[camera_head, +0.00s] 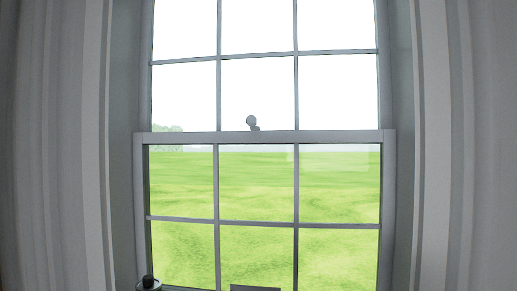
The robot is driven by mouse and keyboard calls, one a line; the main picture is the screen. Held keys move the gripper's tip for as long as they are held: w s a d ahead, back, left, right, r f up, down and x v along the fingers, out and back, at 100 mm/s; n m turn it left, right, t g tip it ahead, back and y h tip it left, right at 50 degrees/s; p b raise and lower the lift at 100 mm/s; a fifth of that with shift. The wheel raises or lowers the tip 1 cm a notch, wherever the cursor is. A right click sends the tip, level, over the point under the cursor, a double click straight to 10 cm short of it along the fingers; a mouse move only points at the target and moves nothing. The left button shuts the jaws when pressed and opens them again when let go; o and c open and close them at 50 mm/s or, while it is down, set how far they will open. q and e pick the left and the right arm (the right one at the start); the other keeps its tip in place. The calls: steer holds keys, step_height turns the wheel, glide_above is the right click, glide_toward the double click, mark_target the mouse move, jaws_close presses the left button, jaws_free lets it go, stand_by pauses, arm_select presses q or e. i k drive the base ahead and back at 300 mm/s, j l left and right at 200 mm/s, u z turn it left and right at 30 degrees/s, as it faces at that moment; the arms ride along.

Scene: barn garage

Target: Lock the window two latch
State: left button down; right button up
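A tall grey-framed window (265,138) fills the middle of the head view. Its lower sash is down, with its top rail (340,136) across the middle. A small grey latch (252,123) stands on that rail, a little left of its centre, with a round knob at its top. I cannot tell from this view whether the latch is locked. Neither of my grippers can be made out in the head view.
A small black-topped object (148,282) shows at the bottom left corner of the window. A dark flat piece (255,288) is cut off at the bottom edge. Grey wall panelling (55,150) stands on both sides. The space before the latch looks clear.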

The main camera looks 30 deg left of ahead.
mark_target(251, 121)
steer(key=j+u, duration=0.25)
steer(key=u, duration=0.15)
steer(key=j+u, duration=0.55)
steer(key=j, duration=0.2)
